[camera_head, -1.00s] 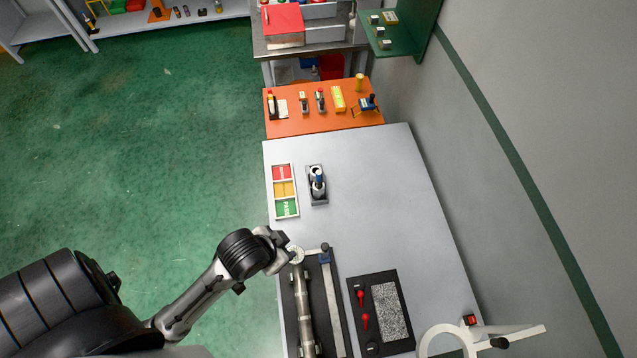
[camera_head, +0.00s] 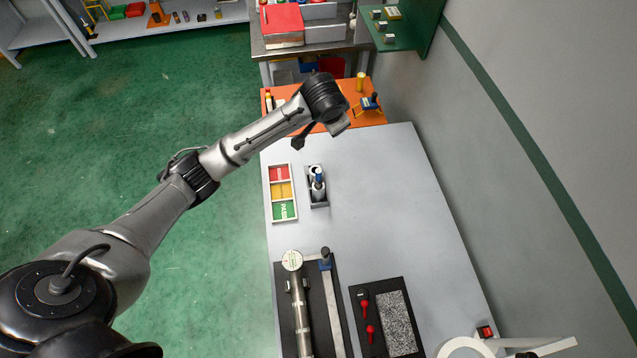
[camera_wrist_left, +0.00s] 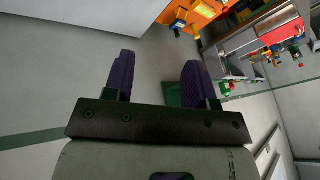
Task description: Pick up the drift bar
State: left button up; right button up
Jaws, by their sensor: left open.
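A long metal rod (camera_head: 302,315) with a pale round disc at its far end lies on a black mat at the table's front left. Beside it on the same mat lies a flat grey bar (camera_head: 334,310) with a blue part and a dark knob at its far end. I cannot tell for sure which is the drift bar. My left gripper (camera_wrist_left: 158,80) is open and empty in the left wrist view, its two purple-padded fingers apart. In the head view the left arm reaches over the table's far end, well beyond the mat. My right gripper is not in view.
A white curved fixture (camera_head: 470,346) stands at the right edge. The table's right middle (camera_head: 400,210) is clear.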

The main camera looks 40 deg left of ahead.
aim_at(318, 171)
pick_arm(q)
jog(key=shift+s+a+f+n+g+h+p, duration=0.3)
jog(key=shift+s+f+n+g, duration=0.5)
jog(key=shift+f, duration=2.85)
jog(key=shift+s+a+f+n+g+h+p, duration=0.25)
jog(key=shift+s+f+n+g, duration=0.6)
jog(key=shift+f, duration=2.8)
jog(key=shift+s+d+f+n+g+h+p, duration=0.1)
jog(key=shift+s+f+n+g+h, duration=0.7)
jog(key=shift+f, duration=2.85)
jog(key=shift+w+n+y, duration=0.3)
jog(key=shift+n+y, duration=0.05)
jog(key=shift+n, duration=0.1)
grip_shut()
